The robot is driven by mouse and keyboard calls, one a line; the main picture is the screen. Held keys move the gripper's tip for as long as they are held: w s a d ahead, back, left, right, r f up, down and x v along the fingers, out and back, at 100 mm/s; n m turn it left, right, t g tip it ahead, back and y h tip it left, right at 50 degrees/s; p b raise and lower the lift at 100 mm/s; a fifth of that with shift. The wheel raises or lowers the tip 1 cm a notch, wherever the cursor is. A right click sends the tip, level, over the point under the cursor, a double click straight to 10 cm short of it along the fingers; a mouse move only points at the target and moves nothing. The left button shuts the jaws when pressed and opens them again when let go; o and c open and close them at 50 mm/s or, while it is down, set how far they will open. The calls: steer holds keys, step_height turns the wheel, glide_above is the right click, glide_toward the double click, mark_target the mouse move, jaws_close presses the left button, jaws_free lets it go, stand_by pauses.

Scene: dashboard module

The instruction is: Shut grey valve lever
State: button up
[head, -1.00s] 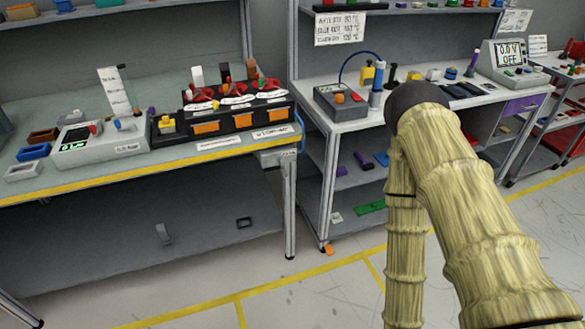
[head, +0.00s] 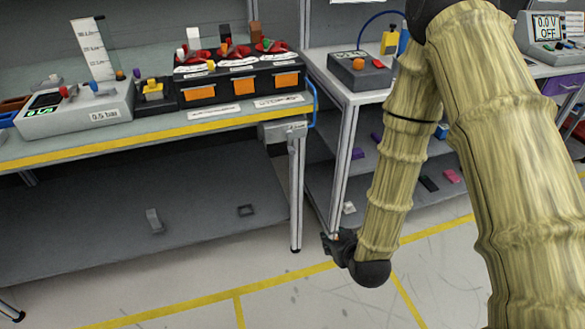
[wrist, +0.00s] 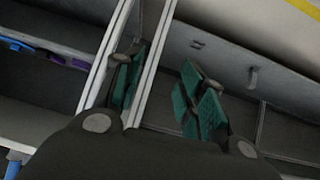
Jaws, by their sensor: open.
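A grey fitting (head: 283,131) sits at the right front corner of the left bench, with a blue hose running to it. It looks like the grey valve, but its lever is too small to make out clearly. My gripper (head: 331,243) hangs low to the right of the bench leg, well below the fitting and apart from it. The fitting cannot be made out in the wrist view.
The left bench (head: 200,132) has a yellow front edge and carries a pressure box (head: 75,112) and a black unit with orange panels (head: 240,82). Its metal leg (head: 297,190) stands near my gripper. A second bench (head: 335,90) stands to the right.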

steer(key=w+a+r+n+t+y+b, duration=0.2)
steer(key=w+a+r+t+b, duration=0.3)
steer(key=w, duration=0.3)
steer(key=n+t+y+b, duration=0.1)
steer(key=n+t+b, duration=0.1)
steer(key=b, duration=0.3)
glide_toward(293, 153)
steer(key=b+x, duration=0.1)
steer(key=x, duration=0.9)
steer(key=shift+w+a, duration=0.1)
steer(key=shift+w, duration=0.05)
jaws_close()
